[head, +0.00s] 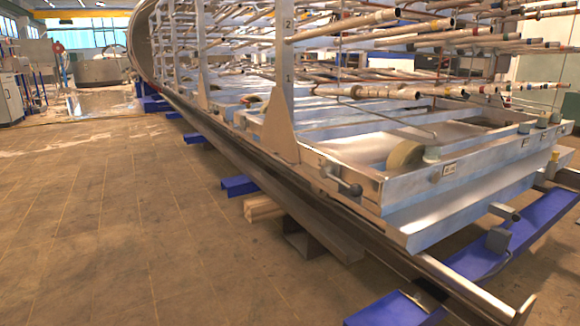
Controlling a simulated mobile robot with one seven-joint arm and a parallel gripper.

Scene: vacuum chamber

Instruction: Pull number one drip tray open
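A metal rack on the right holds long pipes in rows. Its upright (282,110) carries the number 1, with 2 above it. A grey lever-like fitting (350,187) sits at the tray's near left corner. A grey cylindrical piece (505,211) sticks out lower on the front. I cannot tell for sure which part is the number one drip tray. My gripper is not in view.
A long metal rail (330,230) runs along the rack's lower left side. Blue beams (490,260) lie under the front end, and a wooden block (262,207) is on the floor. The brown tiled floor (130,220) to the left is clear.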

